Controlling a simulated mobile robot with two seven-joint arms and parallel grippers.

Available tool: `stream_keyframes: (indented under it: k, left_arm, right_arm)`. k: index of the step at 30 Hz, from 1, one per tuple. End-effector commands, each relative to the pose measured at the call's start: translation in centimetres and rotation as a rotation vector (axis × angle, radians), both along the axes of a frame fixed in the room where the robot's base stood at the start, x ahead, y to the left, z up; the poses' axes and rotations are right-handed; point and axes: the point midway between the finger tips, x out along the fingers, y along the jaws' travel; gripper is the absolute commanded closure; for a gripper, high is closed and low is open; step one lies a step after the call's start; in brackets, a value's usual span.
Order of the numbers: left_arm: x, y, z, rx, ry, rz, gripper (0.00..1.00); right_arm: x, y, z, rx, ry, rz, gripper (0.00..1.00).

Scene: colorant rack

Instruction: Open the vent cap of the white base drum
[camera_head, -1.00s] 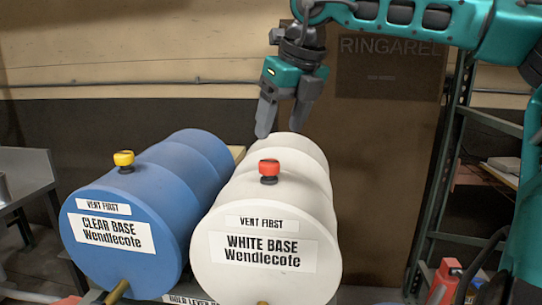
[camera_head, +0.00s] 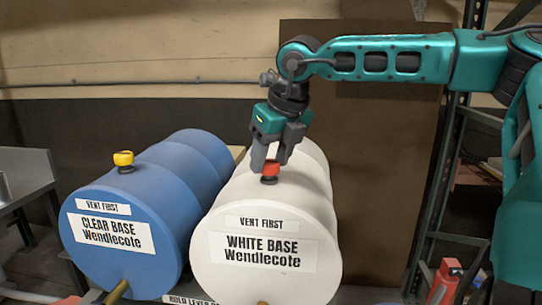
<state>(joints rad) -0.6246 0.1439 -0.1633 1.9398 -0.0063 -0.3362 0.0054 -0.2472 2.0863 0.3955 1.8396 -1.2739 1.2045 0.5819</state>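The white base drum (camera_head: 265,205) lies on its side with its labelled end facing me. Its red vent cap (camera_head: 270,168) sits on a dark neck on top of the drum. My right gripper (camera_head: 270,166) points down over the drum, its grey fingers apart at cap height. The red cap shows between the fingertips, partly covered by them. Whether a finger touches it is hard to tell. My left gripper is not in view.
A blue clear base drum (camera_head: 150,205) with a yellow cap (camera_head: 123,161) lies close on the left. A grey bench (camera_head: 25,175) stands at far left. A green metal rack (camera_head: 440,190) and a brown panel (camera_head: 375,150) are behind on the right.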

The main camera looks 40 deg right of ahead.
Motion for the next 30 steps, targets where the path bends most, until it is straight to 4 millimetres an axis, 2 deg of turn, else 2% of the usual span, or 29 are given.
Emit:
stream_keyframes:
  k: [1, 12, 23, 30]
  left_arm:
    - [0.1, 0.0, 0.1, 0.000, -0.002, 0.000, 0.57]
    - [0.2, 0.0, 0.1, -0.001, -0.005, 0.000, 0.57]
    - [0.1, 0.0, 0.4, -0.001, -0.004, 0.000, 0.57]
    - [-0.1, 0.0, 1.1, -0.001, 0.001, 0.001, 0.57]
  right_arm:
    - [0.0, 0.0, 0.0, 0.000, 0.000, 0.000, 0.52]
    - [0.0, 0.0, 0.0, -0.001, 0.000, 0.000, 0.87]
    - [0.0, -0.1, 0.1, -0.001, -0.001, 0.061, 0.87]
    - [0.0, -0.2, 0.2, 0.002, 0.000, 0.225, 0.87]
